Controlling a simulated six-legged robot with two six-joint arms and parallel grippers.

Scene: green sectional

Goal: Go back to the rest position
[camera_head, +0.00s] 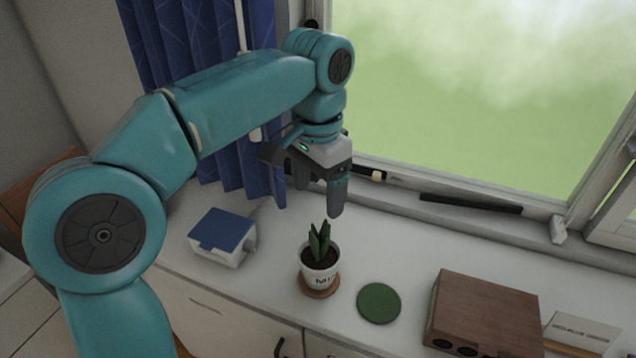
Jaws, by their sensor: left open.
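My left arm comes in from the left, and its gripper (318,196) hangs above and behind a small potted plant (319,268). The gripper is open and empty, with its fingers pointing down, apart from the plant. The plant has upright green leaves in a white pot with dark lettering. The pot stands on a round brown coaster (318,288) on the white counter. My right gripper is not in view.
A blue-and-white box (222,236) stands left of the plant. A flat green disc (379,303), a wooden box (486,314) and a white card (582,331) are to the right. A window (480,90) and blue curtain (190,40) rise behind the counter.

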